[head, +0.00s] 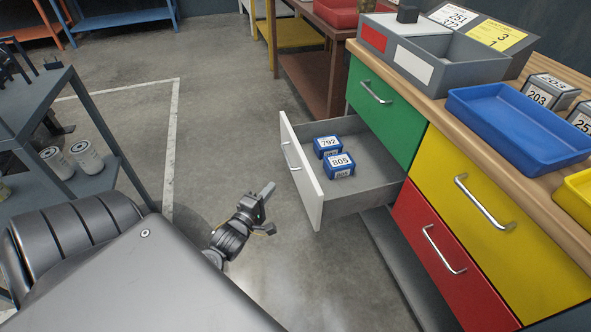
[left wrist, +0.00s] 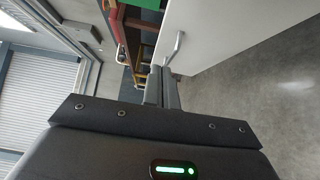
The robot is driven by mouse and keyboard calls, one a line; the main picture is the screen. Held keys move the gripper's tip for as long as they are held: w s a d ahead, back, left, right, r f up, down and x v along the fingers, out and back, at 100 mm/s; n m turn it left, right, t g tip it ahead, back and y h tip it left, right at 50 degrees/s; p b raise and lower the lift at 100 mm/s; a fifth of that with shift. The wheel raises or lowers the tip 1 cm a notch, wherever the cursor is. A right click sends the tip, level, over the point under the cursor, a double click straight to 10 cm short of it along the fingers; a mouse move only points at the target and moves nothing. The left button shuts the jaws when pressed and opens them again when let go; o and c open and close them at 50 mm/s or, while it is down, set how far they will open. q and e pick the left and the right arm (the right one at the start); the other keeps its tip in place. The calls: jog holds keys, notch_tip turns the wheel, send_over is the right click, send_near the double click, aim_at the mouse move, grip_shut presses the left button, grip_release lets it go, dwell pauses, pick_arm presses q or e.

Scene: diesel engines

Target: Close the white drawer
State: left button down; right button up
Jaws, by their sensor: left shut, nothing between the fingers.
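The white drawer (head: 301,170) is pulled out of the wooden-topped cabinet, below the green drawer. Its white front with a metal handle faces left in the head view. Inside lie two blue boxes, one marked 792 (head: 327,146) and one marked 805 (head: 341,165). My left gripper (head: 267,190) is shut and empty, to the left of the drawer front. In the left wrist view my left gripper (left wrist: 161,85) points toward the white front (left wrist: 225,35) and its handle (left wrist: 174,48); I cannot tell whether they touch. My right gripper is not in view.
Green (head: 376,108), yellow (head: 475,205) and red (head: 432,250) drawers are shut in the cabinet. Its top holds a grey bin (head: 455,75) and a blue tray (head: 520,125). A grey shelf with white canisters (head: 86,157) stands left. Open floor lies between.

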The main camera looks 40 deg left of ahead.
pick_arm(q)
jog(key=b, duration=0.1)
send_near(302, 162)
jog(key=w+a, duration=0.2)
jog(key=a, duration=0.1)
jog(key=w, duration=0.1)
jog(key=w+d, duration=0.1)
jog(key=w, duration=0.1)
jog(key=shift+d+r, duration=0.15)
jog(key=shift+w+d, duration=0.35)
jog(key=shift+w, duration=0.05)
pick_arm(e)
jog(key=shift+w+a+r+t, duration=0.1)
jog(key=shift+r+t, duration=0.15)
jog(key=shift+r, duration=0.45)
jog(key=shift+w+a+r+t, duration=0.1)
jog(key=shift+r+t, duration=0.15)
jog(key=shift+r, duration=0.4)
